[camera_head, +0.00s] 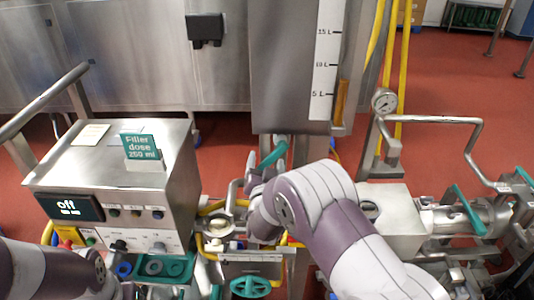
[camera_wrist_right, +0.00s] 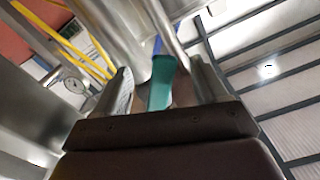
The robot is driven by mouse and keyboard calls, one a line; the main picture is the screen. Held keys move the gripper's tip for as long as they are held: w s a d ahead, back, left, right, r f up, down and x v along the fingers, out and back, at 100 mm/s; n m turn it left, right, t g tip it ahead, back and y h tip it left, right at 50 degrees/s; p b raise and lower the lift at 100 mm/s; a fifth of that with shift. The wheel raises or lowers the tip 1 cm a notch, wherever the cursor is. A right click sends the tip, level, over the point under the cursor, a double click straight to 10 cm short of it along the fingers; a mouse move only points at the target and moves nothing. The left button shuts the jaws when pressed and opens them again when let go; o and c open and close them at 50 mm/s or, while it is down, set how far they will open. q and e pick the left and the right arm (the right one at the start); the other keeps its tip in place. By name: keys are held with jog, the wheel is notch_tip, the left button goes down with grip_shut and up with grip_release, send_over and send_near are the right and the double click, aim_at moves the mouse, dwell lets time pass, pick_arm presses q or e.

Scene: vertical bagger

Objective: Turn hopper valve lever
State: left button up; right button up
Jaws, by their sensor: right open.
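The teal hopper valve lever (camera_head: 275,153) sits below the hopper (camera_head: 290,80), slanting up to the right. My right gripper (camera_head: 260,177) is just below it, partly hidden by my own wrist and forearm. In the right wrist view the teal lever (camera_wrist_right: 161,84) lies between the two spread fingers of the right gripper (camera_wrist_right: 161,68). The gripper is open, and I see a gap on each side of the lever. Whether a finger touches it further along is unclear. My left arm shows at the bottom left, but its gripper is out of view.
A steel control box (camera_head: 110,170) with an "off" display and a "Filler dose 250 ml" sign stands left. A pressure gauge (camera_head: 384,101) and bent pipe (camera_head: 440,121) are right of the hopper. Other teal handles (camera_head: 467,210) are further right. Yellow hoses hang behind.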

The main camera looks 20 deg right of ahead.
dwell(0.3)
jog(key=shift+d+f, duration=0.15)
jog(key=shift+d, duration=0.1)
jog(key=shift+s+d+f+b, duration=0.15)
jog(key=shift+d+b, duration=0.1)
jog(key=shift+b, duration=0.25)
jog(key=shift+d+f, duration=0.1)
jog(key=shift+d, duration=0.1)
jog(key=shift+d+f+b, duration=0.1)
jog(key=shift+b, duration=0.25)
